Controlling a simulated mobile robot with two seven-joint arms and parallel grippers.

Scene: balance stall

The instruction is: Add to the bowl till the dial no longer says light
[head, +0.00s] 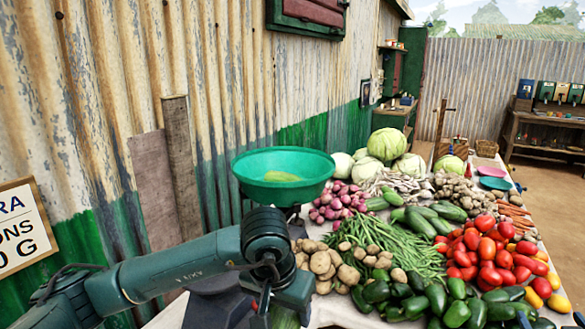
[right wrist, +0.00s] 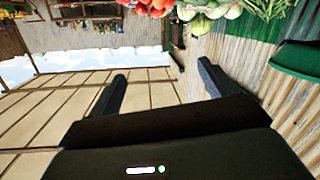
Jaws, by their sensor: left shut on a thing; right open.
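The green bowl (head: 308,172) stands at the left end of the vegetable stall, with something pale green (head: 282,177) lying in it. A green edge, likely of this bowl (right wrist: 300,62), shows at the right of the right wrist view. The dial is not in view. My left gripper (head: 275,308) points down in front of the bowl at the bottom of the head view. It is shut on a green vegetable (head: 286,319), mostly hidden and cut off by the frame edge. My right gripper (right wrist: 162,70) is open and empty in the right wrist view.
Right of the bowl lie red onions (head: 338,203), potatoes (head: 320,262), green beans (head: 395,243), cucumbers (head: 432,220), tomatoes (head: 485,250) and green peppers (head: 410,300), closely heaped. Cabbages (head: 387,144) lie behind. A corrugated wall (head: 200,60) runs close behind the bowl.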

